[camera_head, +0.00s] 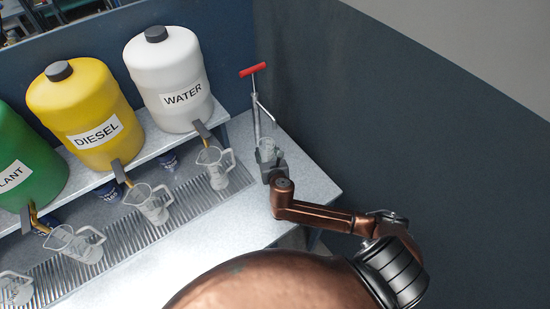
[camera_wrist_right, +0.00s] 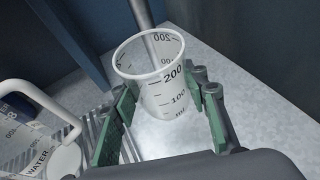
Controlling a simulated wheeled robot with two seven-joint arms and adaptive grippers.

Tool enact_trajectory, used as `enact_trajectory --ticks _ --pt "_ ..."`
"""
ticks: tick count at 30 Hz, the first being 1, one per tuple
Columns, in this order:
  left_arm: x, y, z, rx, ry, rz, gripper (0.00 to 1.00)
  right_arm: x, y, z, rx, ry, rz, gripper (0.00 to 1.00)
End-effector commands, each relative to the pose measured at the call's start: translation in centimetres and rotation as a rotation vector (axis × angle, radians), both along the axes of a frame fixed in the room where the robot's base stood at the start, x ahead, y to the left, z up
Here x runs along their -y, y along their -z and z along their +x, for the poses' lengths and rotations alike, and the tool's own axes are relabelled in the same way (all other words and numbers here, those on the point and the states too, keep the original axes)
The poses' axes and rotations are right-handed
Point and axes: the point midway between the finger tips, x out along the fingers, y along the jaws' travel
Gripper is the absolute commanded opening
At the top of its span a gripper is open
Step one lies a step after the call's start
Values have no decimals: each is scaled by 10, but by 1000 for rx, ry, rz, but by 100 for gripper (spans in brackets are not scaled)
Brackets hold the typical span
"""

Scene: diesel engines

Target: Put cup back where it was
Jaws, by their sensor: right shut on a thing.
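A clear measuring cup (camera_head: 267,150) with black marks up to 200 stands upright at the right end of the bench. It fills the middle of the wrist view (camera_wrist_right: 160,85), with its open rim facing up. My right gripper (camera_head: 270,165) is shut on the cup, with green-padded fingers on both sides of it in the wrist view (camera_wrist_right: 165,105). Whether the cup's base touches the bench is hidden by the gripper. My left gripper is not in view.
A hand pump with a red handle (camera_head: 253,69) stands right behind the cup. Clear jugs (camera_head: 215,167) stand on the metal grating (camera_head: 120,235) to the left, under white (camera_head: 168,75), yellow (camera_head: 80,110) and green (camera_head: 25,160) tanks. Dark walls close the back and right. The bench front is clear.

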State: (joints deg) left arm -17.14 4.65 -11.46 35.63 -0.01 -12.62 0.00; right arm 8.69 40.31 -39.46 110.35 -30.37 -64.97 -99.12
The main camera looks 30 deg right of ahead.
Motion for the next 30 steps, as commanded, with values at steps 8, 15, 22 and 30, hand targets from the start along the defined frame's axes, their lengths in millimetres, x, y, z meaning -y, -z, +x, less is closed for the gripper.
enact_trajectory --ticks 8,15,22,30 --pt "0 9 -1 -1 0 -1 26 34 45 12 -1 1 -1 14" --pt "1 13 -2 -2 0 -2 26 48 62 16 -2 1 -1 14" --pt "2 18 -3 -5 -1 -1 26 47 90 17 -1 -1 1 14" --pt "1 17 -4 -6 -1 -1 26 46 91 17 -1 -1 1 14"
